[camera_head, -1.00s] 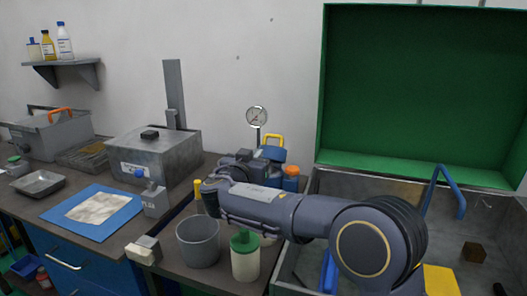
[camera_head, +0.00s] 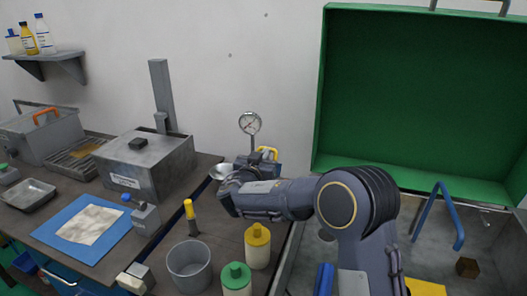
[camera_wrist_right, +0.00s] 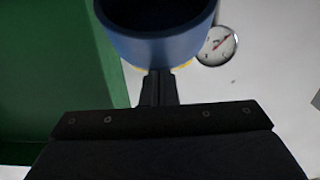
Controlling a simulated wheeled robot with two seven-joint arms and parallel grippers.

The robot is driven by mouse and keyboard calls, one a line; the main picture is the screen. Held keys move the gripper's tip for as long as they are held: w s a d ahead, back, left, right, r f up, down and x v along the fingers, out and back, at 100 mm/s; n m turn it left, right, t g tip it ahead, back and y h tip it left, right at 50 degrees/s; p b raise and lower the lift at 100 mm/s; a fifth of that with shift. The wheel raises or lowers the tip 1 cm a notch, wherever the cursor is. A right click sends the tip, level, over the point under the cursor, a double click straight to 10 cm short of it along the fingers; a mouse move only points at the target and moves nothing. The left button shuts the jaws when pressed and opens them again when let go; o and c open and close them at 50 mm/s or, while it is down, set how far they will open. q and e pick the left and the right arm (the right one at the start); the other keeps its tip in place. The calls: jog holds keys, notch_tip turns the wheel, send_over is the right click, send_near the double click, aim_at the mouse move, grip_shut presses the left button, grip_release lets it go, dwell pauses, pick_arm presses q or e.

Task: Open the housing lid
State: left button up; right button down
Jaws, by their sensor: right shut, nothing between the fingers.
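A grey metal housing box (camera_head: 148,165) with a flat top and a small black knob (camera_head: 138,143) stands on the bench at left; its top looks shut. A large green lid (camera_head: 415,95) stands upright and open at right, above a grey open tub (camera_head: 430,215). I cannot tell which is the named housing. My right arm comes in from the right, its gripper (camera_head: 230,192) well right of the grey box. In the right wrist view the gripper fingers (camera_wrist_right: 158,85) are shut and empty, just below a blue round part (camera_wrist_right: 158,40). My left gripper is not in view.
A gauge (camera_head: 249,123) stands behind my right gripper. A grey cup (camera_head: 189,268), a green-capped jar (camera_head: 235,280) and a yellow-capped jar (camera_head: 257,246) stand in front. A blue bent bar (camera_head: 432,212) rises by the tub. A blue mat (camera_head: 75,240) lies at left.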

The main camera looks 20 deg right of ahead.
jog(key=shift+w, duration=0.1)
dwell(0.3)
jog(key=shift+w+d+r+g+y, duration=0.4)
jog(key=shift+w+d+r+g, duration=0.05)
jog(key=shift+w+g, duration=0.15)
jog(key=w+d+g+y+p, duration=0.1)
jog(key=w+p, duration=0.1)
jog(key=w+d+r+g+y+p, duration=0.1)
jog(key=g+p, duration=0.1)
jog(key=p, duration=0.1)
jog(key=shift+w+d+r+g, duration=0.2)
jog(key=shift+w+d+g, duration=0.1)
jog(key=shift+w, duration=0.1)
jog(key=w+d+f+g+y, duration=0.1)
jog(key=w+d+f, duration=0.1)
jog(key=w+d, duration=0.1)
jog(key=shift+w+f+p, duration=0.25)
jog(key=shift+w+p, duration=0.05)
jog(key=shift+w, duration=0.5)
jog(key=shift+d, duration=0.1)
